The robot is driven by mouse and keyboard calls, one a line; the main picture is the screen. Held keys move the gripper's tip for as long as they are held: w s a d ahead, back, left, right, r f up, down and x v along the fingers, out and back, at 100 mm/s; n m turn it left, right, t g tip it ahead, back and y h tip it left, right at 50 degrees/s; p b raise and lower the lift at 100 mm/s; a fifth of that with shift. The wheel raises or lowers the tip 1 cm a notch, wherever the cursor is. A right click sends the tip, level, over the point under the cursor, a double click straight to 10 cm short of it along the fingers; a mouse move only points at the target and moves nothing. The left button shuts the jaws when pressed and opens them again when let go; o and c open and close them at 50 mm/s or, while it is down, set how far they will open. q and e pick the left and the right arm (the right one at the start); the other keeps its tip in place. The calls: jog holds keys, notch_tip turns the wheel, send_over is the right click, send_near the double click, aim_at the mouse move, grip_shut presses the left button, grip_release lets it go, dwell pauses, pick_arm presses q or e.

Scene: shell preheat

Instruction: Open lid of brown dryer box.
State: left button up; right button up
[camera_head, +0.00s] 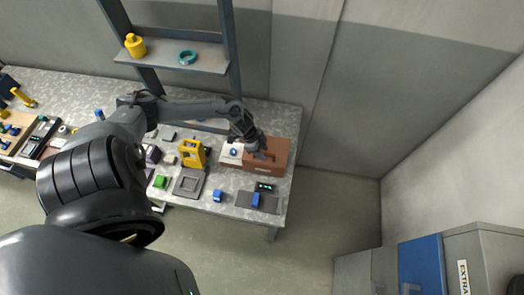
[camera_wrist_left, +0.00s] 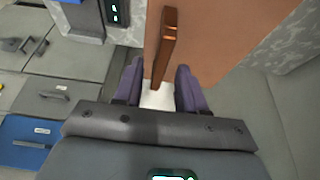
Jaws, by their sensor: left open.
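The brown dryer box (camera_head: 278,158) stands at the right end of the table, with its brown top facing up. In the left wrist view its brown top (camera_wrist_left: 225,35) fills the upper middle, and a brown bar handle (camera_wrist_left: 168,35) stands on it. My left gripper (camera_head: 261,153) is over the box. In the wrist view its two purple fingers (camera_wrist_left: 158,84) are open, with the near end of the handle between them. I cannot tell whether the fingers touch the handle. My right gripper is out of view.
A white piece with a blue part (camera_head: 232,152) is left of the brown top. A yellow frame (camera_head: 192,153), a grey tray (camera_head: 188,184) and a dark device with a blue block (camera_head: 256,200) share the table (camera_head: 225,182). A shelf (camera_head: 165,57) stands behind.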

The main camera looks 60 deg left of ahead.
pick_arm(q)
jog(key=shift+f, duration=0.1)
grip_shut()
jog(key=shift+w, duration=0.1)
dwell(0.5)
